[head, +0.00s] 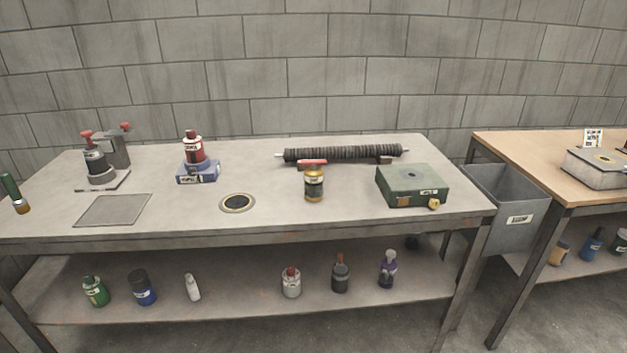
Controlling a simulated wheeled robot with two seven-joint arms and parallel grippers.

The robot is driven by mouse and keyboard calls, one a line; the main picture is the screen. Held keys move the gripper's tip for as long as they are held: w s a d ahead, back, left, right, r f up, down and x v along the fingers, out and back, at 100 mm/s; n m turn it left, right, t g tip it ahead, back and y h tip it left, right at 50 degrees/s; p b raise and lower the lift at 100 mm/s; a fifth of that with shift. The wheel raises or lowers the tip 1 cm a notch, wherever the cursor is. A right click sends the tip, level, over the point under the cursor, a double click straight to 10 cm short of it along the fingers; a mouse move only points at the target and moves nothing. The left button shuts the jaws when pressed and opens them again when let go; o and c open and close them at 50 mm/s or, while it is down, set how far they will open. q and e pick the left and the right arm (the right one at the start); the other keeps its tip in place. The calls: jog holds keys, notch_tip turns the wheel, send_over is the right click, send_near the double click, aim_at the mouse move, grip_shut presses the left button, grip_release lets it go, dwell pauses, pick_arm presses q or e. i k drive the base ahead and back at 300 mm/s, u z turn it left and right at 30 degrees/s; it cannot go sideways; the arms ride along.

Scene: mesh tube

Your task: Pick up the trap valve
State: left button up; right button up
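No label that I can read names the trap valve, so I cannot tell for sure which thing it is. A small dark and brass cylinder with a red lever-like top (314,184) stands upright near the middle of the grey table, in front of a long black ribbed tube (345,154). A red-topped canister (193,149) stands on a blue block (198,173) to its left. A dark canister with a red knob (95,160) stands on a grey fixture further left. Neither of my grippers is in the head view.
The grey table (285,225) also bears a green box (412,187), a dark round ring (237,203), a flat square plate (113,210) and a green-handled item (16,194). Several bottles stand on the lower shelf (235,305). A grey bin (507,205) hangs between the tables.

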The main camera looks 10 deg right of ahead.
aim_at(314, 179)
jog(key=z, duration=1.45)
jog(key=i, duration=1.6)
jog(key=u, duration=2.05)
